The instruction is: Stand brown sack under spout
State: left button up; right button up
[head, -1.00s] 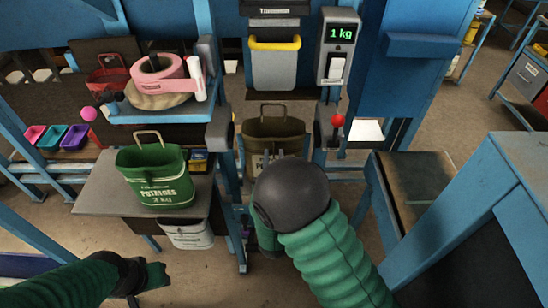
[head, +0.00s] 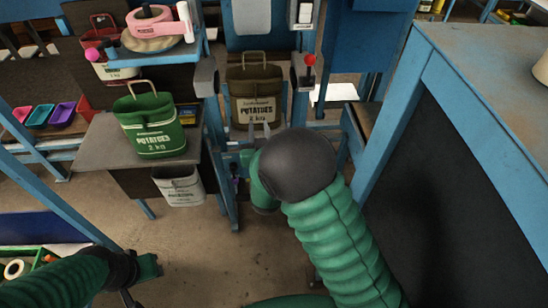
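The brown sack (head: 256,100), labelled "POTATOES 2 kg", stands upright with its handle raised, directly below the grey spout (head: 250,17) on the blue frame. The spout's upper part is cut off by the top edge. My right gripper (head: 260,131) is in front of the sack's lower edge, nearer to me. Its two small fingertips look apart with nothing between them; the dark round wrist hides much of it. My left gripper (head: 150,268) is low at the left, over the floor and away from the sack; its finger gap is unclear.
A green potato sack (head: 152,128) stands on a grey bench left of the spout. A white sack (head: 180,186) is below it. A red-knobbed lever (head: 309,62) is right of the brown sack. The floor in front is clear.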

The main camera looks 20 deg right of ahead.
pick_arm(q)
jog(key=shift+d+r, duration=0.1)
jog(key=shift+d, duration=0.3)
pick_arm(e)
jog(key=s+f+n+g+y, duration=0.1)
jog(key=s+g, duration=0.3)
jog(key=s, duration=0.5)
jog(key=s+d+f+n+g+y, duration=0.1)
jog(key=s+f+g, duration=0.3)
jog(key=s, duration=0.5)
jog(key=s+d+f+n+g+y, duration=0.1)
jog(key=s+f+g+y, duration=0.1)
jog(key=s+g, duration=0.4)
jog(key=s+f, duration=0.1)
jog(key=s, duration=0.2)
jog(key=shift+s+d, duration=0.25)
jog(key=shift+s, duration=0.05)
pick_arm(q)
jog(key=shift+w+a, duration=0.15)
jog(key=shift+a, duration=0.05)
pick_arm(e)
jog(key=shift+w+a, duration=0.1)
jog(key=shift+a, duration=0.1)
pick_arm(q)
jog(key=shift+d, duration=0.1)
pick_arm(e)
jog(key=shift+d, duration=0.1)
